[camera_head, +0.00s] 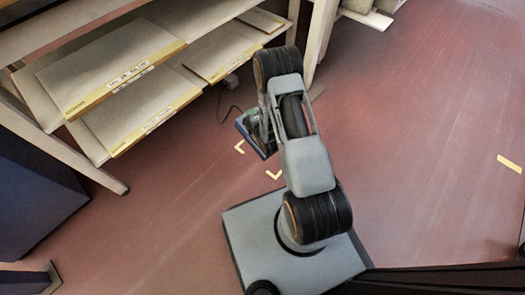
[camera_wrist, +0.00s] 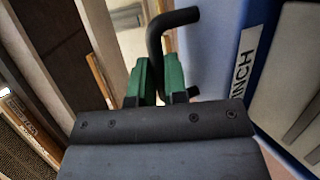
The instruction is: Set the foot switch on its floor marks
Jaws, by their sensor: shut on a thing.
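The blue foot switch (camera_head: 258,142) is partly hidden behind my arm in the head view. In the wrist view its blue body (camera_wrist: 212,55) fills the right side, with a white label ending in "INCH". My gripper (camera_wrist: 162,82) has green fingertips closed on the switch's bent black handle (camera_wrist: 155,38). The pale yellow floor marks are corner brackets; one (camera_head: 240,147) is just left of the switch and another (camera_head: 274,175) is just below it. Any other corner marks are hidden. The switch looks tilted, and I cannot tell whether it touches the floor.
A rack of shelves with flat boards (camera_head: 112,78) stands at the upper left, close to the marks. A dark cable (camera_head: 229,110) lies near the rack leg. A blue cabinet (camera_head: 35,200) is at the left. A yellow strip (camera_head: 509,163) marks the open red floor at right.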

